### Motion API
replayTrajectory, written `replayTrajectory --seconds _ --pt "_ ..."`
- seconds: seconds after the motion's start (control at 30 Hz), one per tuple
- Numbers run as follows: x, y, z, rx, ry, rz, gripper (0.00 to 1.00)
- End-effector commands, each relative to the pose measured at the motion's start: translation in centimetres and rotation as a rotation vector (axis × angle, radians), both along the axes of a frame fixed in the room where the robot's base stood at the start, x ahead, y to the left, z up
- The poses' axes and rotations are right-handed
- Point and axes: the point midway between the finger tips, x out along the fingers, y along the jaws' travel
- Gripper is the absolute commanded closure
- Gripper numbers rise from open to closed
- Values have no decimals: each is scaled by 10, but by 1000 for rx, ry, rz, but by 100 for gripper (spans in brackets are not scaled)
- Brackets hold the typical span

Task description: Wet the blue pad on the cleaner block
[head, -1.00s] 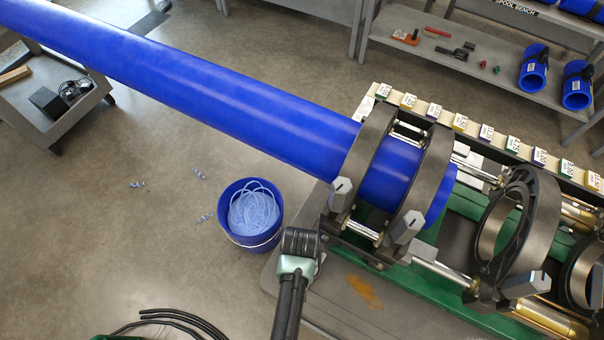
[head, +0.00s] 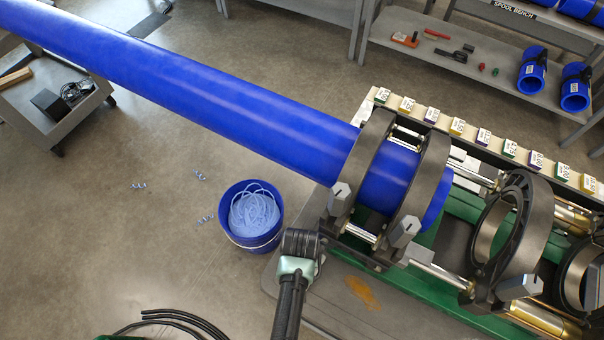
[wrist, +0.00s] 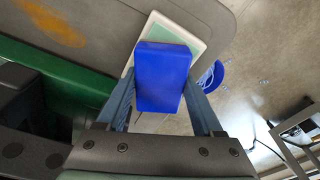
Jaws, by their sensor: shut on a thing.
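A blue block (wrist: 162,80) is held between the two fingers of my gripper (wrist: 163,100) in the wrist view. Its visible faces are all blue, so I cannot tell the pad from the block's body. Beyond the block is a shallow pale green tray with a white rim (wrist: 197,45), partly hidden by the block. I cannot tell whether block and tray touch. In the head view my dark arm reaches up from the bottom middle, and I cannot make out the block or tray there.
A blue bucket (head: 229,239) of pale shavings stands on the floor left of my arm. The green fusion cart, with clamp rings (head: 362,160) around a long blue pipe (head: 200,88), fills the right. An orange stain (head: 362,293) marks the grey deck. Floor at left is mostly clear.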

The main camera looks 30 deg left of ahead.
Motion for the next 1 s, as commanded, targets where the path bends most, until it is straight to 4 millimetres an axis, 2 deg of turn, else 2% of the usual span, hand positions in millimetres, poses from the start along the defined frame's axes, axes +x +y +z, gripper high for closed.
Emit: replayTrajectory --seconds 0.03,0.6,1.0 --pt "0 0 9 0 -1 0 76" --pt "1 0 54 1 -2 0 76" --pt "1 0 53 1 -2 0 76"
